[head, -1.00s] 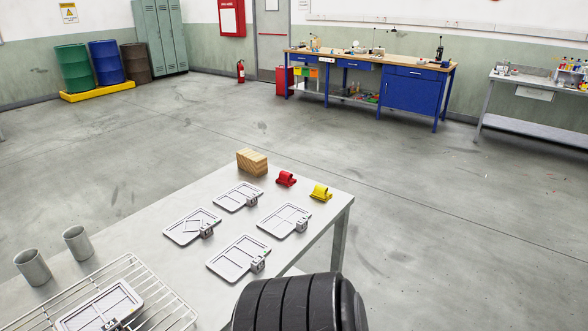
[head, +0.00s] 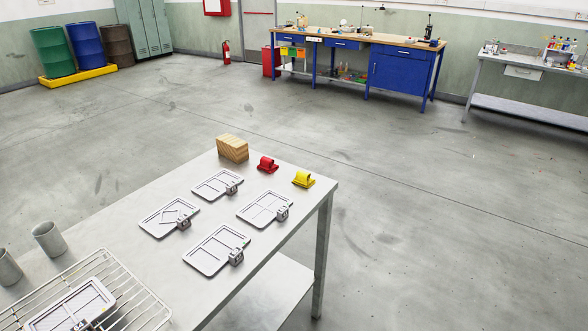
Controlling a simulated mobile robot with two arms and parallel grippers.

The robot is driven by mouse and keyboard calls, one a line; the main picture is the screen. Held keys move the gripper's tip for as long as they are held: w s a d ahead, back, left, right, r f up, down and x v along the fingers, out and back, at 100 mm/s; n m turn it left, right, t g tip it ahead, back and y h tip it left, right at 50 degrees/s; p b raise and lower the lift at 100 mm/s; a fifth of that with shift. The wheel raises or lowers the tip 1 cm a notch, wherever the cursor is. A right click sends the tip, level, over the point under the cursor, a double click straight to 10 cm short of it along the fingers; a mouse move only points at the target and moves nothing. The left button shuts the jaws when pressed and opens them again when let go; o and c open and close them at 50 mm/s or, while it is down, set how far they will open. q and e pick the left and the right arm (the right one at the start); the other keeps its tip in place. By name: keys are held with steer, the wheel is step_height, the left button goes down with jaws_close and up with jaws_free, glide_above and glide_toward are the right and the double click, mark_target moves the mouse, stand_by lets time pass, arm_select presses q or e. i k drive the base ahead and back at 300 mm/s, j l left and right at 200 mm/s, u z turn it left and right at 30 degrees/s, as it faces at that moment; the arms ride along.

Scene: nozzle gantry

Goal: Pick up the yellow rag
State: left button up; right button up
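The yellow rag (head: 303,180) lies folded or rolled near the far right corner of the grey metal table (head: 125,193). A similar red rag (head: 267,164) lies just to its left. Neither of my grippers is in the head view, and nothing touches the yellow rag.
A wooden block (head: 233,149) stands left of the red rag. Several flat grey trays with small clips, such as this one (head: 264,207), lie nearer on the table. A wire rack (head: 128,296) and two grey cups (head: 49,238) are at the near left. Floor right of the table is clear.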

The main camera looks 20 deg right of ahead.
mark_target(303, 178)
steer(key=z, duration=0.85)
steer(key=u, duration=2.6)
steer(key=z, duration=2.6)
steer(key=u, duration=0.65)
steer(key=i+l+u, duration=0.1)
steer(key=l+u, duration=0.3)
steer(key=i+l+u, duration=0.1)
steer(key=l+u, duration=1.05)
steer(key=k+j, duration=0.05)
